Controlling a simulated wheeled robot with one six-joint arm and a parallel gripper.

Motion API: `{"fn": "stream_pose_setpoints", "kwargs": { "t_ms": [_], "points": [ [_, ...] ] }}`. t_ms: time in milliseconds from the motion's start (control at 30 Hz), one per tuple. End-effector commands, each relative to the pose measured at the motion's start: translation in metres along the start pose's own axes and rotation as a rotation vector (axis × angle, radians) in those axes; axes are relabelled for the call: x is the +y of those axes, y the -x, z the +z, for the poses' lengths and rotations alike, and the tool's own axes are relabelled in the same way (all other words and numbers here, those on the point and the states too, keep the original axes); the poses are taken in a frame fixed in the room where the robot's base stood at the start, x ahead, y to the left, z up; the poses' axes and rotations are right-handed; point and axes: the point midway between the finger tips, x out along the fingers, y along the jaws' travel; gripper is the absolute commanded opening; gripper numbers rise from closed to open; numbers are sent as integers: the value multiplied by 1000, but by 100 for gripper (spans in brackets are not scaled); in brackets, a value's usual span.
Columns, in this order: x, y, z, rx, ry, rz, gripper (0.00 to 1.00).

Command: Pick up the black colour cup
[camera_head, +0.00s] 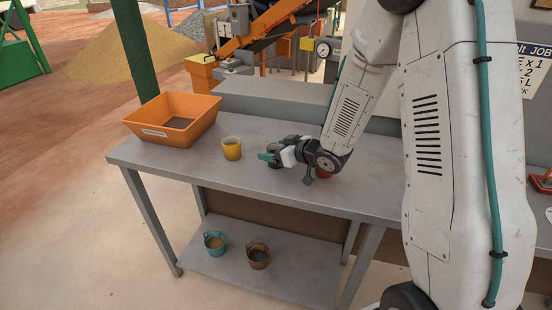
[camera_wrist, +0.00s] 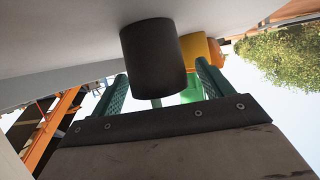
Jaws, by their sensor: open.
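The black cup (camera_wrist: 153,62) shows large in the wrist view, which is upside down, with the grey tabletop at the top. It stands on the table between the two green fingers of my gripper (camera_wrist: 162,80), with a visible gap on the right side. My gripper is open and holds nothing. In the head view my gripper (camera_head: 267,157) is low over the table, pointing left; the black cup is mostly hidden there by the gripper and hard to make out.
A yellow cup (camera_head: 231,149) stands left of my gripper. A red cup (camera_head: 323,173) is partly hidden behind my wrist. An orange bin (camera_head: 203,121) sits at the table's left end.

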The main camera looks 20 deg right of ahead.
Motion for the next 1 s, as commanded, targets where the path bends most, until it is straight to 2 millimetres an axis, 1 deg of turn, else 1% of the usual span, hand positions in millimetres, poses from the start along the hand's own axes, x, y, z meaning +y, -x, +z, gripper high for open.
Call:
{"fn": "stream_pose_setpoints", "kwargs": {
  "t_ms": [33,133,367,400,467,500,600,867,1000],
  "points": [
    [0,-8,0,0,1,-2,79],
    [0,-16,0,1,0,0,79],
    [1,-18,-1,1,1,2,79],
    [1,-18,-1,0,1,2,76],
    [1,-18,-1,0,1,2,59],
    [1,-18,-1,0,1,2,48],
    [1,-18,-1,0,1,2,22],
    [1,-18,-1,1,1,2,22],
    [0,-17,-5,1,2,0,22]
  ]
}}
